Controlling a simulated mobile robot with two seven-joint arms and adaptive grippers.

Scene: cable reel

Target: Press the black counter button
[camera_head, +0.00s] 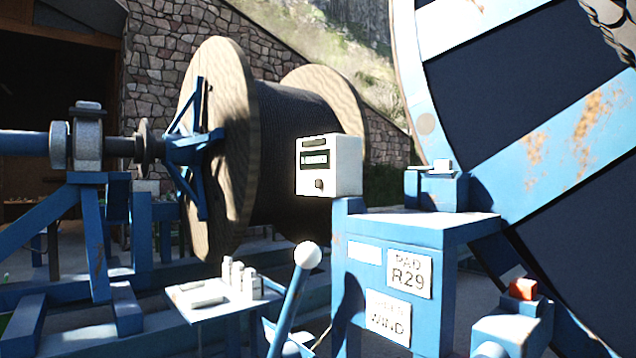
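A white counter box (345,165) stands on top of a blue post beside the blue cabinet, near the middle of the head view. Its front face has a dark display strip (314,158) with small light digits that I cannot read. Below the display is a small dark round button (319,185), low on the face. Nothing is in front of it. Neither of my grippers shows in this view.
A blue cabinet (450,232) labelled R29 stands right of center. A lever with a white ball (307,255) rises before it. A small table (205,313) with metal pieces is at lower left. A wooden cable reel (232,140) stands behind. A red button (523,289) is at lower right.

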